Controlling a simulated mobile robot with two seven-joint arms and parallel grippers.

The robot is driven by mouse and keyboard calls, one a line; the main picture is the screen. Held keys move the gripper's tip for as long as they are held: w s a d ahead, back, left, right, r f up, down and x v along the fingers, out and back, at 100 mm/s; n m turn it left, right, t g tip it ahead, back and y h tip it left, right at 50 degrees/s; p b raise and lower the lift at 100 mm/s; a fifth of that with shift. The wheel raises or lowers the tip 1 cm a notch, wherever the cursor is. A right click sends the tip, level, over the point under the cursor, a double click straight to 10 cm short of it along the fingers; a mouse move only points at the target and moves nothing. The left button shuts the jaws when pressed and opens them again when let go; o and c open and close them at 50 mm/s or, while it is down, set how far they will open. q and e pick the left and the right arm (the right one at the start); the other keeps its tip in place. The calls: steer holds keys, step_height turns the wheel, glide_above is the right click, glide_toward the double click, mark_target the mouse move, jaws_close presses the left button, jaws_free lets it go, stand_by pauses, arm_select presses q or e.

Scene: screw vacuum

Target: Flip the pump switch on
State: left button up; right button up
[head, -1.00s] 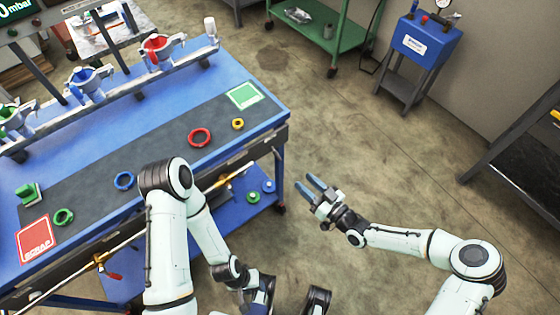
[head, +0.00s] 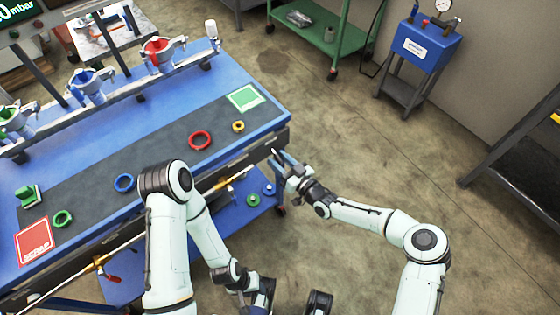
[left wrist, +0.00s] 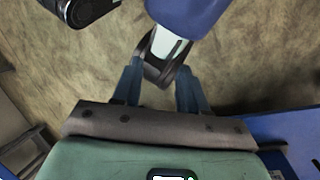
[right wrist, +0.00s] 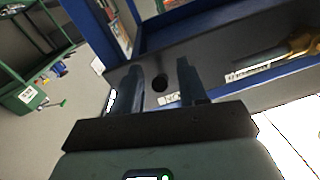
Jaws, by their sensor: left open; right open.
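My right gripper (head: 281,162) is open at the front right corner of the blue workbench (head: 284,118). In the right wrist view its fingers (right wrist: 160,70) point at the bench's dark front panel (right wrist: 215,62). A small round black feature (right wrist: 160,84) shows between them, beside a small white label; I cannot tell whether it is the pump switch. No clearly marked pump switch shows. A blue box (head: 425,47) with a gauge and a red knob stands at the back right, far from the gripper. My left gripper (left wrist: 160,82) is open and empty, above the floor.
The bench top carries a red ring (head: 199,140), a yellow ring (head: 238,126), a blue ring (head: 123,183) and a green ring (head: 63,218). A green cart (head: 325,45) stands behind.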

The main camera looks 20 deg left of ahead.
jaws_close()
